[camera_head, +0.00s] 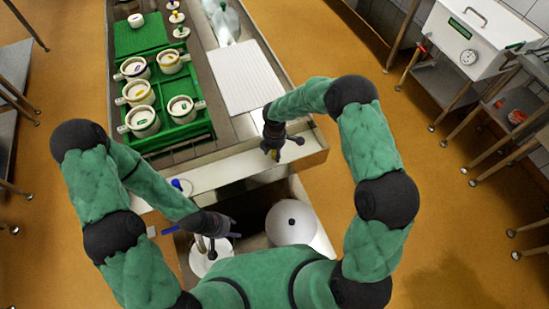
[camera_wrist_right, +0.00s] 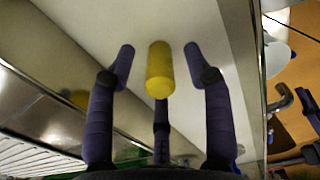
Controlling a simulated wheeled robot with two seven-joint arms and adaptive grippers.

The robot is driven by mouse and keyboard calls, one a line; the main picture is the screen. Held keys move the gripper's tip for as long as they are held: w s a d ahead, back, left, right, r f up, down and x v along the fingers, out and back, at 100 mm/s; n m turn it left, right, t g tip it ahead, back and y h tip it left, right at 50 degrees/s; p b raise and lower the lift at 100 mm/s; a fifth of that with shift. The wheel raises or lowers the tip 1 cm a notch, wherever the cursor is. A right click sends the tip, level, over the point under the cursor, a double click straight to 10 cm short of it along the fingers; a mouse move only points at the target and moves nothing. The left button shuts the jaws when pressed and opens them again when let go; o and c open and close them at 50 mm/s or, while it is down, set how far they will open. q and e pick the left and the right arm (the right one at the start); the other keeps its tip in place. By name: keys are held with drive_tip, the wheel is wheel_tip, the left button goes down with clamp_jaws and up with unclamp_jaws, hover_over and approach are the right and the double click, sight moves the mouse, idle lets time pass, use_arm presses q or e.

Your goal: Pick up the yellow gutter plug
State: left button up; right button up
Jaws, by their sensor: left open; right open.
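The yellow gutter plug (camera_wrist_right: 160,72) is a short yellow cylinder on the pale metal surface in the right wrist view. Gaps show between the side fingers and the plug. My left gripper (camera_head: 220,236) is open and empty, low in the head view over the gap in front of the table.
A green crate (camera_head: 205,122) holds several white moulds at the left of the table. A white ribbed board (camera_head: 245,78) lies right of it. A blue-topped item (camera_head: 177,184) is on the near ledge. A white round object (camera_head: 291,222) stands below the ledge.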

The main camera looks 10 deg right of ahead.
clamp_jaws()
idle(0.4)
